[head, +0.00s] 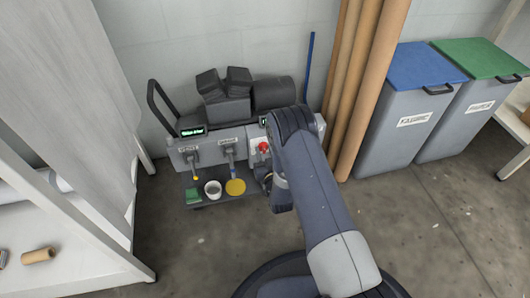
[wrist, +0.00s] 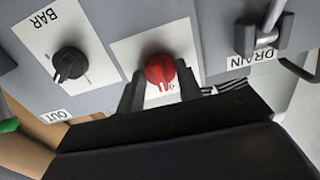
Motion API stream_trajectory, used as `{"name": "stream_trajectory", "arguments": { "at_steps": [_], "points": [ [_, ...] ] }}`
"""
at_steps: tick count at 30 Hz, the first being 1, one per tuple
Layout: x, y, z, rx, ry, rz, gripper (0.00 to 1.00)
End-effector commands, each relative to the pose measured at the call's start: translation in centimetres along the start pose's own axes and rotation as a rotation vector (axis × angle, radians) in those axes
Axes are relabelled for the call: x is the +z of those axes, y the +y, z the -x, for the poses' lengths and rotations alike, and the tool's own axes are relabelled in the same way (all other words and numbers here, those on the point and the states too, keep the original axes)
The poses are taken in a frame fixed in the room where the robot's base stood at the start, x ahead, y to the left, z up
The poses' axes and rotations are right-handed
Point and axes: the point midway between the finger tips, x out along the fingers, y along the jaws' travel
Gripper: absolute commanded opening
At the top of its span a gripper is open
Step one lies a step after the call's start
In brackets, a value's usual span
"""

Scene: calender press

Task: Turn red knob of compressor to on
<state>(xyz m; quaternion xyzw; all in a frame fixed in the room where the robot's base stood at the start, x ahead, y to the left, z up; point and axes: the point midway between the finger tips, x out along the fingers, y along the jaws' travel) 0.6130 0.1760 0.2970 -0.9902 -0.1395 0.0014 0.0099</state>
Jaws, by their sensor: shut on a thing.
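The red knob (wrist: 160,70) sits on a white plate on the compressor's grey panel (wrist: 209,60). It also shows in the head view (head: 263,147), just left of my arm. My gripper (wrist: 161,82) has one dark finger on each side of the knob and is shut on it. The knob's lower edge and part of its plate are hidden behind the gripper. The compressor (head: 272,93) stands against the wall with a dark tank and motor on top.
A black knob (wrist: 70,64) marked BAR and OUT is left of the red one. A DRAIN valve (wrist: 262,30) is to its right. A shelf holds a white cup (head: 213,189) and a yellow disc (head: 236,187). Brown tubes (head: 370,85) and bins (head: 412,110) stand right.

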Motion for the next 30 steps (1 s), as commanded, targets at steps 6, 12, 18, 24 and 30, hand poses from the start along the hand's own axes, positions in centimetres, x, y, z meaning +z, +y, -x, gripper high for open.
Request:
{"name": "stream_trajectory", "arguments": {
  "at_steps": [6,12,18,24,30],
  "points": [
    [0.03,0.0,0.03,0.0,-0.001,-0.092,0.11],
    [0.03,0.01,0.03,0.0,-0.001,-0.25,0.11],
    [0.04,0.01,0.04,0.0,-0.001,-0.44,0.11],
    [0.06,0.02,0.04,0.0,-0.001,-0.63,0.11],
    [0.07,0.03,0.04,0.0,-0.001,-0.817,0.11]
  ]
}}
